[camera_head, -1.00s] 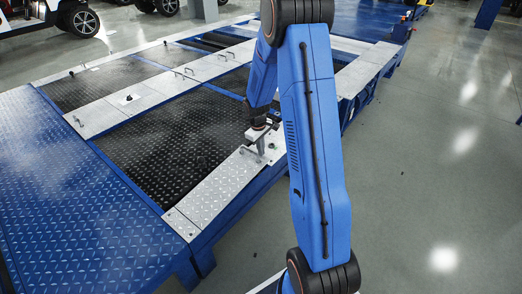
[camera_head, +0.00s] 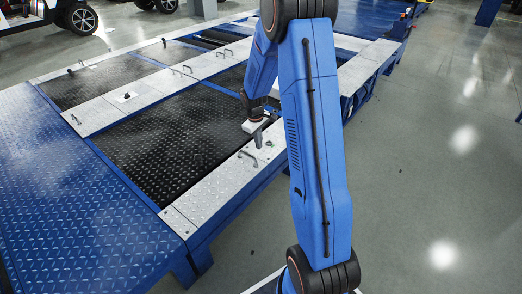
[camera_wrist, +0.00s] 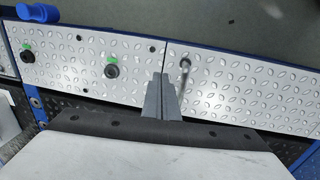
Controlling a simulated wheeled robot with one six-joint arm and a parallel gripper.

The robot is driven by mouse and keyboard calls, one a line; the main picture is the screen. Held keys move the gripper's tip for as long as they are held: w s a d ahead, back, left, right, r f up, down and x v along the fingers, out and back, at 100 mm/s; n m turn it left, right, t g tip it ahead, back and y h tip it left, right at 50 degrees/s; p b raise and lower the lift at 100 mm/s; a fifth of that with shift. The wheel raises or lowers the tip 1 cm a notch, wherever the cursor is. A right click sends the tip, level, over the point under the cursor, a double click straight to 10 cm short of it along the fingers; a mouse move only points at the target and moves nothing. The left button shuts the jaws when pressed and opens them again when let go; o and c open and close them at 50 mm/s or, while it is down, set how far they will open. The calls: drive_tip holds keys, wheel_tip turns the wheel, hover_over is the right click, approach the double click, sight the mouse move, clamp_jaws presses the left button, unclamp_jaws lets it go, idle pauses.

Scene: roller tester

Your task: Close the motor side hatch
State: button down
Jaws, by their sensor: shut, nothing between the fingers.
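The motor side hatch appears to be the silver tread-plate panel (camera_head: 215,185) along the near edge of the tester. It lies flat, level with the frame around it as far as I can see. My gripper (camera_head: 257,143) is shut and empty above the panel, just beyond the handle. In the wrist view my gripper (camera_wrist: 163,80) points down beside the handle; whether they touch I cannot tell.
A silver plate with black knobs (camera_wrist: 112,70) and green marks adjoins the panel. Black tread plate (camera_head: 165,140) lies beyond it, and a blue ramp (camera_head: 80,190) is at the left. Open grey floor (camera_head: 430,200) is at the right.

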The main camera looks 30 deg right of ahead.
drive_tip(key=s+a+r+m+t, duration=0.1)
drive_tip(key=s+a+r, duration=0.25)
drive_tip(key=r, duration=0.55)
drive_tip(key=s+a+r, duration=0.3)
drive_tip(key=s+r, duration=0.1)
drive_tip(key=r, duration=0.6)
drive_tip(key=s+a+r+m+t, duration=0.1)
drive_tip(key=s+a, duration=0.3)
drive_tip(key=s, duration=0.6)
drive_tip(key=s+a+r+m+t+y, duration=0.1)
drive_tip(key=s+a+r, duration=0.3)
drive_tip(key=s, duration=0.6)
drive_tip(key=s+a+r+m+t, duration=0.1)
drive_tip(key=s+a+r, duration=0.2)
drive_tip(key=s, duration=0.7)
drive_tip(key=shift+a, duration=0.45)
